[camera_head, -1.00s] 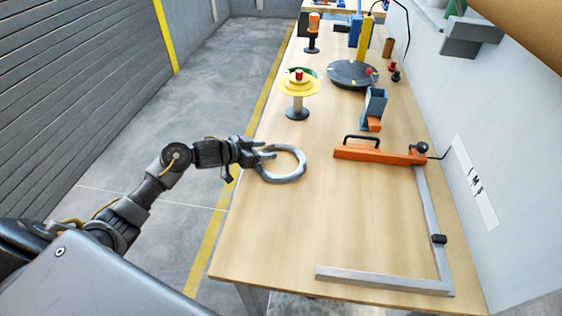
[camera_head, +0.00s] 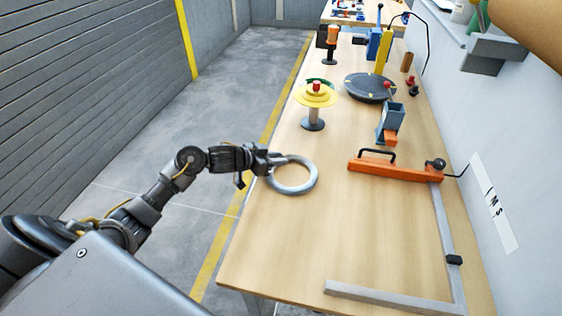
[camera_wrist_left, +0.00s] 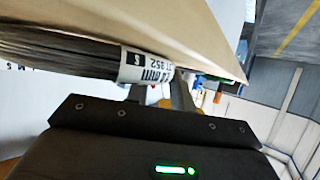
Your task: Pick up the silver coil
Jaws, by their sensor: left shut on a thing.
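The silver coil (camera_head: 292,191) is a grey ring at the left edge of the wooden table. My left gripper (camera_head: 279,163) is shut on the far left part of its rim. In the left wrist view the coil (camera_wrist_left: 70,58) shows close up as stacked dark wire with a white printed label (camera_wrist_left: 145,69). The left gripper's fingers (camera_wrist_left: 160,94) are at the coil there, partly hidden behind the gripper body. I cannot tell from the head view whether the coil rests on the table or is slightly above it. My right gripper is not in view.
The wooden table (camera_head: 300,245) is bare in front of the coil. An orange sealer (camera_head: 395,172) with a grey frame lies to the right. A yellow-topped stand (camera_head: 314,97), a dark turntable (camera_head: 369,88) and a blue-grey dispenser (camera_head: 391,118) stand farther back.

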